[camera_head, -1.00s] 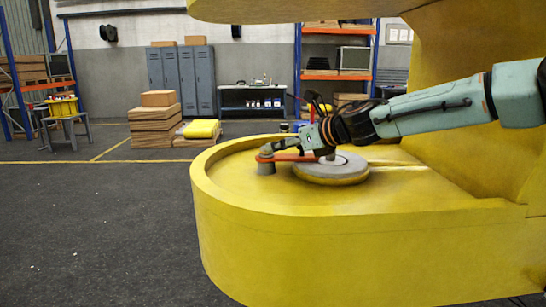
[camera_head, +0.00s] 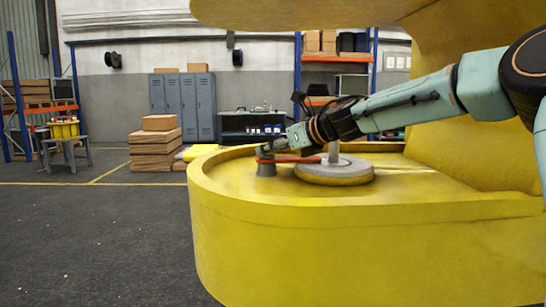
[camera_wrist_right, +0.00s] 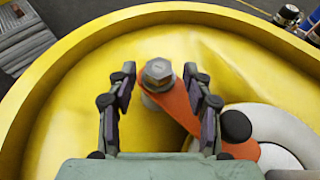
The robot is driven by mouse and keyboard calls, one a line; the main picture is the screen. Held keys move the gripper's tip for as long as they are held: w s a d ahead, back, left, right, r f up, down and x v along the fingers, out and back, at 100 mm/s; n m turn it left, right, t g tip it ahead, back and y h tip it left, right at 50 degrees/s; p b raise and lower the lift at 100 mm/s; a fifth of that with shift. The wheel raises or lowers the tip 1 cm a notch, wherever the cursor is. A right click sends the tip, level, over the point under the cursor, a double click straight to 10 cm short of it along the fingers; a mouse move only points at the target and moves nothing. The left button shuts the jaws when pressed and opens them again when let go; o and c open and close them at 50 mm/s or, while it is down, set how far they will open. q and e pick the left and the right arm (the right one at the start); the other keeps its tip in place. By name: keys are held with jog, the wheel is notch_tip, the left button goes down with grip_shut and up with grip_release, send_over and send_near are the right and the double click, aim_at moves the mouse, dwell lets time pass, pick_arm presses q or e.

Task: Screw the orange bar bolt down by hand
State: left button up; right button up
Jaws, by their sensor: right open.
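The bolt, with a grey hex head (camera_wrist_right: 158,73), stands at the end of the orange bar (camera_wrist_right: 180,104) in the right wrist view. In the head view the grey bolt (camera_head: 266,169) stands on the yellow boom part, and the orange bar (camera_head: 298,159) runs right from it toward a round grey disc (camera_head: 335,169). My right gripper (camera_head: 267,150) is at the bolt's top. In the wrist view its two fingers (camera_wrist_right: 158,82) are open on either side of the bolt head, with visible gaps. My left gripper is not in view.
The yellow boom part (camera_head: 340,235) has a raised curved rim around the bolt, and a yellow wall rises at the right. A grey post stands on the disc. Boxes (camera_head: 155,140), lockers and shelves are far behind.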

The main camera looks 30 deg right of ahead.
jog(key=shift+a+r, duration=0.1)
jog(key=shift+w, duration=0.2)
jog(key=shift+c, duration=0.7)
jog(key=shift+s, duration=0.2)
jog(key=c, duration=0.5)
grip_shut()
